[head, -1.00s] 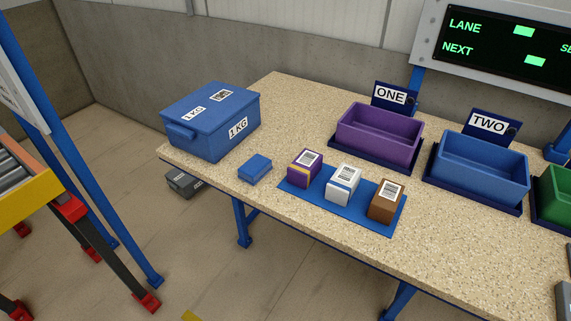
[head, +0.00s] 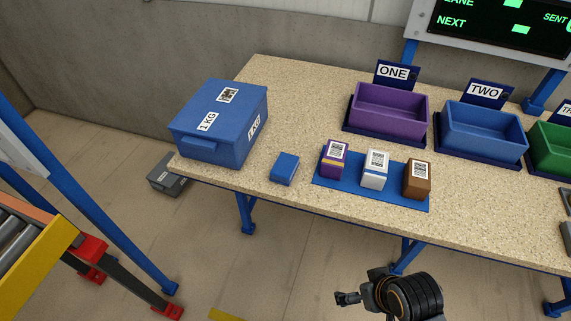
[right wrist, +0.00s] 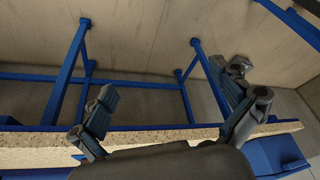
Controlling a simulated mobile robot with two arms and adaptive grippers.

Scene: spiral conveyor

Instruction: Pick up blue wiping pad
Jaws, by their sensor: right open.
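The blue wiping pad (head: 285,168) is a small blue block lying flat near the front edge of the speckled table, between the big blue 1 KG box and the blue mat. Nothing is touching it. My right gripper (head: 348,298) shows at the bottom of the head view, in front of the table edge and apart from the pad. In the right wrist view my right gripper (right wrist: 165,85) is open, with nothing between its fingers; the pad is not visible there. My left gripper is not in view.
The blue box (head: 205,148) stands left of the pad. A blue mat (head: 340,192) with purple, white and brown cartons lies to its right. Purple (head: 388,121), blue (head: 484,146) and green bins stand behind. A roller conveyor (head: 30,245) is at far left.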

